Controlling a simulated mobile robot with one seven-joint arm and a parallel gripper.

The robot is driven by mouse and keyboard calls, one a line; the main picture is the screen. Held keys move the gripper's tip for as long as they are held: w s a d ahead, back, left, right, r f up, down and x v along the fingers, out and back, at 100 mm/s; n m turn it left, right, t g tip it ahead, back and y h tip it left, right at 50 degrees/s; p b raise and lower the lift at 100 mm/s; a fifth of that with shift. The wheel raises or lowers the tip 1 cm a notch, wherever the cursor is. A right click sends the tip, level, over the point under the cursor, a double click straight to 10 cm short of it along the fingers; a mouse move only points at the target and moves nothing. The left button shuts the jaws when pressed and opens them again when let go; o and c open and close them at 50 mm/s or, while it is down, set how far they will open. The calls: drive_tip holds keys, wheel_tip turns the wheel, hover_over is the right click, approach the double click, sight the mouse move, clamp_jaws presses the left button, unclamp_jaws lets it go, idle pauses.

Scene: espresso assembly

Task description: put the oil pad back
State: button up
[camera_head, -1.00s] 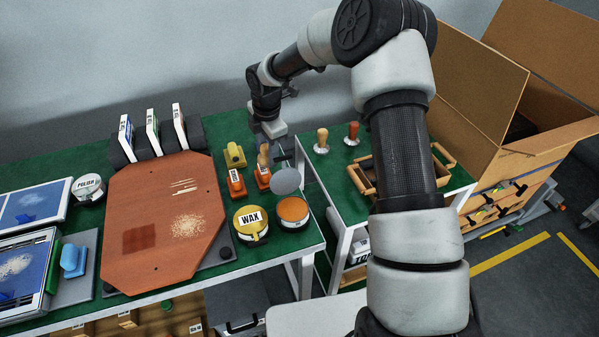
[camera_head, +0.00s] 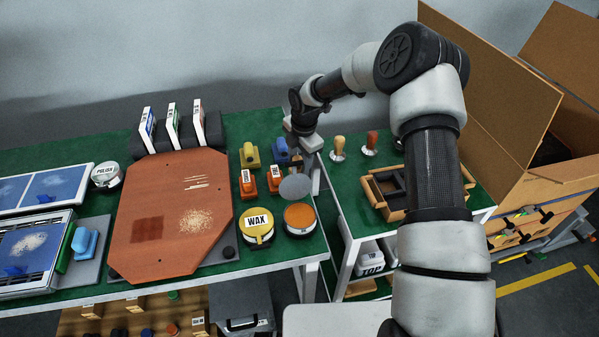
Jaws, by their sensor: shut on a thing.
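My gripper (camera_head: 302,157) is low over the right end of the green bench, near the gap to the second table. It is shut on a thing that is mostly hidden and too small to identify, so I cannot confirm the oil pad. Just left of the gripper is a blue block (camera_head: 281,148); I cannot tell whether they touch. A yellow block (camera_head: 249,156) and two orange labelled blocks, the left one (camera_head: 248,186) and the right one (camera_head: 274,183), stand close by. Their labels are too small to read.
A grey disc (camera_head: 295,188), a WAX tin (camera_head: 257,231) and an orange-topped tin (camera_head: 299,217) are in front of the gripper. A reddish-brown board (camera_head: 172,220) lies left. Two handled tools and a wooden tray (camera_head: 378,190) occupy the right table.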

sight(300, 167)
drive_tip(key=shift+f, duration=1.95)
drive_tip(key=shift+f, duration=0.2)
drive_tip(key=o, duration=0.9)
drive_tip(key=shift+o, duration=0.2)
drive_tip(key=shift+r, duration=0.1)
